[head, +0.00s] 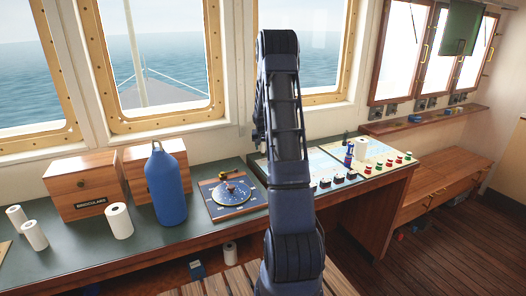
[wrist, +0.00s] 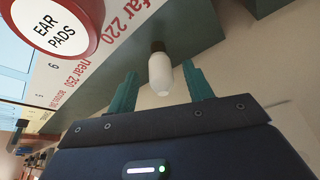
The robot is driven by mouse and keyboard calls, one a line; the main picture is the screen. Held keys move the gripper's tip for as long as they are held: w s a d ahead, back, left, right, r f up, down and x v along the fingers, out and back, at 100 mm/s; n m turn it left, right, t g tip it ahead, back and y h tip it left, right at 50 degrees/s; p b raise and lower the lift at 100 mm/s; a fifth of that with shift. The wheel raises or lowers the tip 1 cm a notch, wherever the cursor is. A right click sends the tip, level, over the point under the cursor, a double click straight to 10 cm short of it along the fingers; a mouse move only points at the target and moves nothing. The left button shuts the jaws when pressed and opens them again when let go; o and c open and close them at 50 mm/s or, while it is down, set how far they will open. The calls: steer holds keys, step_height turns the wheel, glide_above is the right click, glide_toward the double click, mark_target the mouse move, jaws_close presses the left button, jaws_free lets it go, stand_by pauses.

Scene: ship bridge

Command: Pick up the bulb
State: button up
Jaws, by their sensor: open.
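The bulb (wrist: 161,78) shows in the wrist view as a small white rounded shape with a dark brownish cap at its upper end. My gripper (wrist: 159,70) has two teal fingers, spread apart, one on each side of the bulb in the picture. A gap shows between the bulb and each finger. I cannot tell whether the bulb is fully between the fingers or a little beyond them. In the head view my arm stands in the middle, its gripper is not visible, and I cannot make out the bulb.
In the wrist view a red round container labelled EAR PADS (wrist: 62,25) is close by at upper left. In the head view a blue bottle (head: 168,188), a compass-like instrument (head: 231,196), wooden boxes (head: 86,188) and white rolls (head: 119,221) stand on the green counter. A control panel (head: 335,181) lies right.

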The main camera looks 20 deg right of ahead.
steer(key=shift+x, duration=0.95)
steer(key=shift+r, duration=0.1)
steer(key=c, duration=1)
steer(key=shift+c, duration=0.2)
